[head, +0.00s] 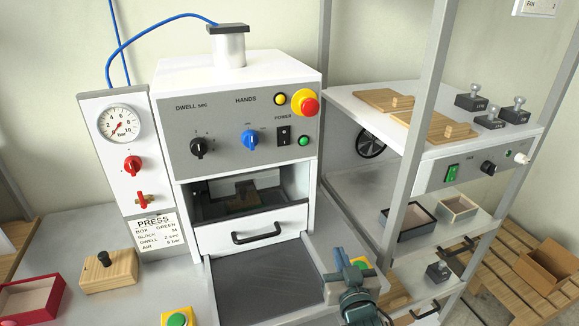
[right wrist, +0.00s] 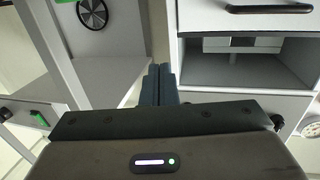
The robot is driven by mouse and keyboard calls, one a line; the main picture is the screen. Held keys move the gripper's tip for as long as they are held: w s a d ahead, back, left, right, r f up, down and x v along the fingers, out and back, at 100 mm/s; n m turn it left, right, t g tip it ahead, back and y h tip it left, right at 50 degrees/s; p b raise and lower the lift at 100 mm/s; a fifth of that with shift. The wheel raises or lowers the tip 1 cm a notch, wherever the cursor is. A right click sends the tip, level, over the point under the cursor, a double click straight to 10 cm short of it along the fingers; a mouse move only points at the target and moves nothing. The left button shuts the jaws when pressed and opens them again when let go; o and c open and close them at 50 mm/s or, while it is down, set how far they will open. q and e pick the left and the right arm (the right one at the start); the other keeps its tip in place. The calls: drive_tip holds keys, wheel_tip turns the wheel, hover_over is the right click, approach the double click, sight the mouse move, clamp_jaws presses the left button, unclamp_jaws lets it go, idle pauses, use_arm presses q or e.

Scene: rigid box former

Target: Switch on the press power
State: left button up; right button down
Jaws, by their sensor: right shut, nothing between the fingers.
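The press (head: 240,82) stands in the middle of the head view with a grey control panel. Its black power rocker switch (head: 284,135) sits under the word POWER, right of a blue knob and beside a green round lamp or button (head: 304,141). Whether the switch is on or off I cannot tell. My right gripper (head: 343,258) is below and right of the panel, over the right end of the press bench, well apart from the switch. Its fingers (right wrist: 160,72) are together and empty in the right wrist view. My left gripper does not show.
A red emergency stop (head: 307,105) and a yellow button (head: 280,99) sit above the switch. The drawer handle (head: 256,236) sticks out below. A rack post (head: 418,130) rises to the right. Air in front of the panel is clear.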

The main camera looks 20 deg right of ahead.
drive_tip(key=w+a+r+n+t+y, duration=0.1)
drive_tip(key=w+a+r+t+y, duration=0.1)
drive_tip(key=r, duration=0.4)
drive_tip(key=w+a+r+n+t+y, duration=0.1)
drive_tip(key=a+r+t, duration=0.3)
drive_tip(key=r+t, duration=0.2)
drive_tip(key=shift+w+a+r+n+y, duration=0.3)
drive_tip(key=shift+w+a+r+y, duration=0.1)
drive_tip(key=shift+r, duration=0.4)
drive_tip(key=p, duration=0.4)
approach(285, 138)
wheel_tip(285, 138, up, 4)
drive_tip(key=w, duration=0.1)
drive_tip(key=w+b, duration=0.1)
drive_tip(key=w, duration=0.1)
drive_tip(key=w+f+b, duration=0.1)
drive_tip(key=shift+w+a, duration=0.15)
drive_tip(key=shift+w, duration=0.25)
drive_tip(key=shift+r, duration=0.1)
drive_tip(key=shift+s, duration=0.1)
